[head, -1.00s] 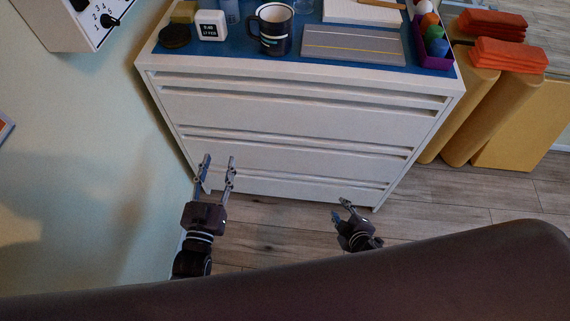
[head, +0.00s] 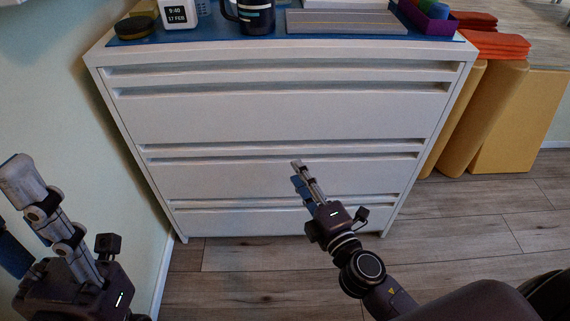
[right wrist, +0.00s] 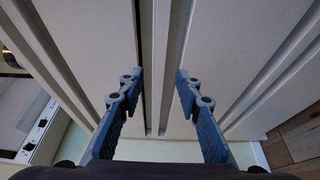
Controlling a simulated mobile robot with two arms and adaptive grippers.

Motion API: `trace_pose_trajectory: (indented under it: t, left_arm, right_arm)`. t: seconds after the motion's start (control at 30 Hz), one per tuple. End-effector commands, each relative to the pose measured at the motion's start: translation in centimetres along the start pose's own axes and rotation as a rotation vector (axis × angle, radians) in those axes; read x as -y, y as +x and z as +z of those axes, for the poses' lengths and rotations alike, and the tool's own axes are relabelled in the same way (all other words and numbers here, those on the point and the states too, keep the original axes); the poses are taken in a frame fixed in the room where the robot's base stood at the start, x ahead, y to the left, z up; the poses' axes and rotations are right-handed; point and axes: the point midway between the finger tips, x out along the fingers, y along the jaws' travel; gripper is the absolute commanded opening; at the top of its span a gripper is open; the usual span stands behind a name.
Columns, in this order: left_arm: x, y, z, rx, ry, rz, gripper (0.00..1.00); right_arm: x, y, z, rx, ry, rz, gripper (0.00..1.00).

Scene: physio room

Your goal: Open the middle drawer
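The white chest of drawers (head: 270,115) stands against the wall in the head view. Its drawer fronts look closed, separated by horizontal grooves. The middle drawer front (head: 215,178) lies between the wide upper front and the low bottom front. My right gripper (head: 297,170) is in front of the middle front, just below the groove pair at its top. In the right wrist view the right gripper (right wrist: 160,82) is open, its blue fingers on either side of the ridged groove strip, with nothing between them. Contact cannot be told. My left gripper (head: 22,205) is at the left edge, partly cut off, away from the chest.
On the blue top (head: 270,32) stand a clock (head: 178,14), a dark mug (head: 255,16), a grey board (head: 345,22) and a purple box (head: 428,20). Yellow bolsters (head: 460,120) stand right of the chest. The wall is close on the left; wooden floor is free in front.

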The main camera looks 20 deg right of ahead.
Motion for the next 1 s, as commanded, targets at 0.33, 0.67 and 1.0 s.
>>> trace_pose_trajectory:
  t: [0.33,0.67,1.0]
  left_arm:
    - [0.0,0.3,0.1,0.004,0.0,0.0,0.4]
    - [0.0,0.3,0.1,0.005,0.0,0.0,0.4]
    - [0.0,0.2,0.1,0.006,0.0,0.0,0.4]
  right_arm:
    - [-0.1,5.0,0.1,0.0,0.001,0.0,0.32]
    - [0.0,7.0,0.1,0.002,0.002,-0.002,0.32]
    - [0.0,7.0,0.1,0.002,0.003,-0.002,0.18]
